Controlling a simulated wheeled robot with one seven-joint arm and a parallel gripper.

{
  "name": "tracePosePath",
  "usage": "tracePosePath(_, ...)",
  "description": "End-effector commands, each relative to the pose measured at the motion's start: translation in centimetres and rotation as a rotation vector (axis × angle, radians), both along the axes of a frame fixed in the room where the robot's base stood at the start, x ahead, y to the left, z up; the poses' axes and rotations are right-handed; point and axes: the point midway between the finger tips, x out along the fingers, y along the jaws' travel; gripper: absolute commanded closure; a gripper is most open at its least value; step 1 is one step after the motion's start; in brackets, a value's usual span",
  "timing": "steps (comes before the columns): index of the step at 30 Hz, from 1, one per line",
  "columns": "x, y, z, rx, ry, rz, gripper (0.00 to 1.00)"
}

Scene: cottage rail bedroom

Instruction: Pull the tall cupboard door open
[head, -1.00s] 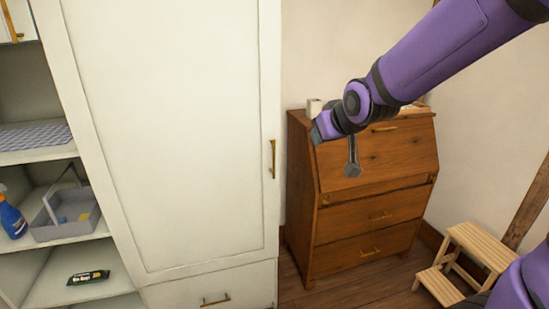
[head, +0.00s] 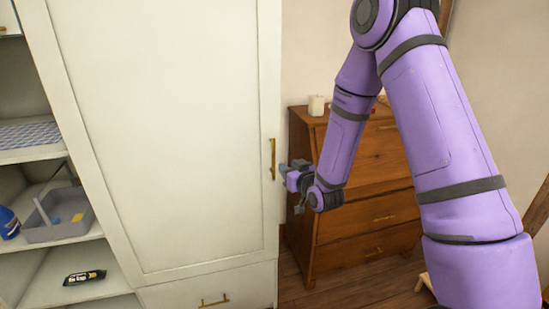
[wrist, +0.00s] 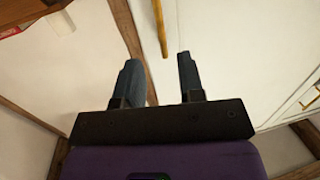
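The tall cupboard door (head: 150,130) is white and looks shut, filling the middle left of the head view. Its brass bar handle (head: 273,159) stands upright near the door's right edge. In the wrist view the handle (wrist: 160,28) lies ahead of the fingertips, in line with the gap between them. My gripper (head: 284,170) is just right of the handle in the head view. In the wrist view my gripper (wrist: 160,65) is open, with two dark fingers apart and nothing between them. I see no contact with the handle.
A wooden bureau (head: 335,215) stands right of the cupboard, behind my arm, with a small white cup (head: 317,105) on top. A drawer with a brass handle (head: 214,301) is below the door. Open shelves (head: 75,240) at left hold a grey caddy (head: 70,230) and other items.

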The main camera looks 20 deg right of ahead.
Motion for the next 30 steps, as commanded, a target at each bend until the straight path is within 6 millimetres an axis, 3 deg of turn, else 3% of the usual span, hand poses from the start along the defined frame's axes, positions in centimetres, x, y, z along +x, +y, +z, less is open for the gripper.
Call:
tracePosePath(4,-0.1,0.2,-1.8,0.024,-0.044,0.003,0.64)
tracePosePath(11,0.6,0.4,-2.1,0.033,-0.066,0.003,0.64)
tracePosePath(24,7.6,1.8,-2.1,0.033,-0.066,0.004,0.64)
tracePosePath(30,9.7,2.2,-2.1,0.032,-0.065,0.003,0.64)
